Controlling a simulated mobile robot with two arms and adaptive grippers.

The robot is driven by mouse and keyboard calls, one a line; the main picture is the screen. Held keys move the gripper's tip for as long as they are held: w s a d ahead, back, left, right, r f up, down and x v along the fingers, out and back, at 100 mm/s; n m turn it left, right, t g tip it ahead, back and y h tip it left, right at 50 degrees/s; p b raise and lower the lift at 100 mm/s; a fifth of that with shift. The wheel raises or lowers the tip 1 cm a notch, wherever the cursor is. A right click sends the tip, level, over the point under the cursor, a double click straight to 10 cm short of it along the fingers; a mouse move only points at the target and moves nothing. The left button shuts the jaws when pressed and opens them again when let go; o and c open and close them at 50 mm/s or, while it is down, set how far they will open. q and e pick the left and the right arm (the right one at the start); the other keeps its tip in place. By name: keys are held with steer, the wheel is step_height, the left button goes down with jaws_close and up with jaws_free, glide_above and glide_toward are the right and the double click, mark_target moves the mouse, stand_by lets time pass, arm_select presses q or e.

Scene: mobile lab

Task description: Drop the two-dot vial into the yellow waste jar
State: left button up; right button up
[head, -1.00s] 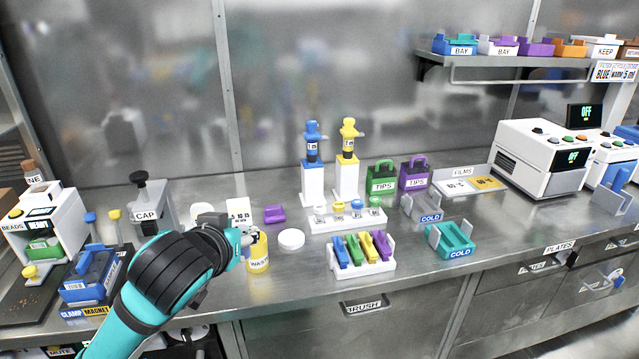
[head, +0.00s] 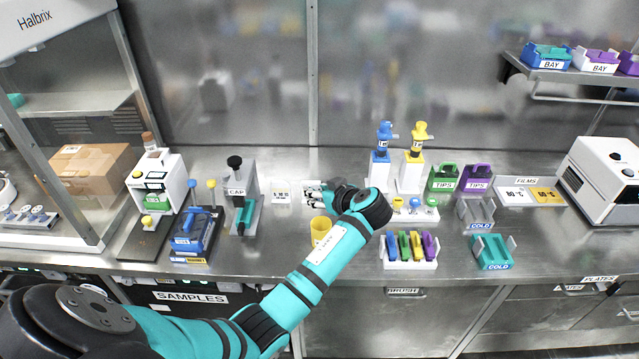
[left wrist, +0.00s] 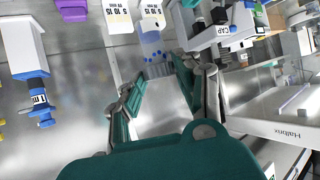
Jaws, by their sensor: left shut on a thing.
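The yellow waste jar (head: 321,231) stands on the bench in the head view, just left of my left forearm. My left gripper (head: 314,194) is behind the jar, to the right of a white number card, not over the jar's mouth. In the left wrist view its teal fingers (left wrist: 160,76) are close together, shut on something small. My right gripper is not in view.
The number card (head: 281,191) and the cap press (head: 243,200) are left of my gripper. A white rack with colored pieces (head: 409,264) and two dispensers (head: 380,170) stand right of my arm. Open bench lies left of the jar.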

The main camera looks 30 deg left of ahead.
arm_select(q)
step_height(320, 180, down, 6)
steer(key=b, duration=0.3)
steer(key=shift+r+b, duration=0.15)
steer(key=shift+b, duration=0.15)
steer(key=o, duration=1.1)
steer(key=shift+c, duration=0.2)
steer(key=shift+d+r, duration=0.1)
steer(key=v, duration=1.1)
steer(key=shift+d+r, duration=0.15)
steer(key=shift+d, duration=0.2)
steer(key=shift+s, duration=0.15)
